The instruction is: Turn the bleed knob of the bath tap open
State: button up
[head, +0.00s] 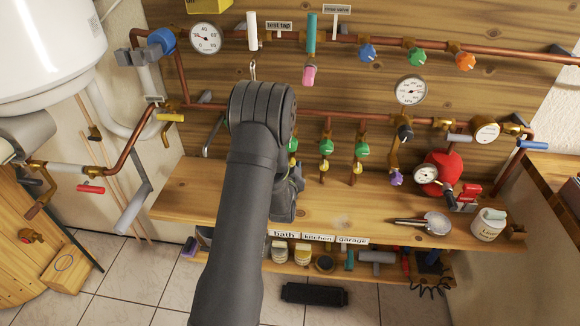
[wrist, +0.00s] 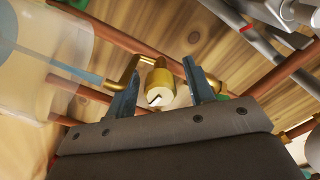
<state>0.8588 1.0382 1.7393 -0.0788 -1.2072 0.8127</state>
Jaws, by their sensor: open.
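In the wrist view a small cream-yellow knob (wrist: 160,97) with a dark slot sits on a brass fitting (wrist: 162,64). My gripper (wrist: 160,77) is open, one finger on each side of the knob. I see gaps between knob and fingers, so it is not gripped. In the head view the bath label (head: 284,234) is on the shelf edge, left of the kitchen and garage labels. Above it, the leftmost green valve handle (head: 292,145) and its small yellow knob (head: 293,163) show just right of my arm. My fingers are hidden there by the arm.
Similar yellow knobs hang under the kitchen valve (head: 324,167) and garage valve (head: 357,167), close on the right. Copper pipes and gauges line the wooden wall. A ladle-like tool (head: 432,223) and a white tub (head: 488,225) are on the shelf at right. A translucent container (wrist: 45,48) is near the left finger.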

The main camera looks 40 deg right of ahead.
jog(key=v, duration=1.7)
jog(key=shift+a+r, duration=0.1)
jog(key=x, duration=1.7)
jog(key=shift+w, duration=0.1)
jog(key=n, duration=0.4)
jog(key=shift+n, duration=0.3)
jog(key=n, duration=0.3)
jog(key=shift+n, duration=0.4)
jog(key=n, duration=0.4)
jog(key=shift+n, duration=2.5)
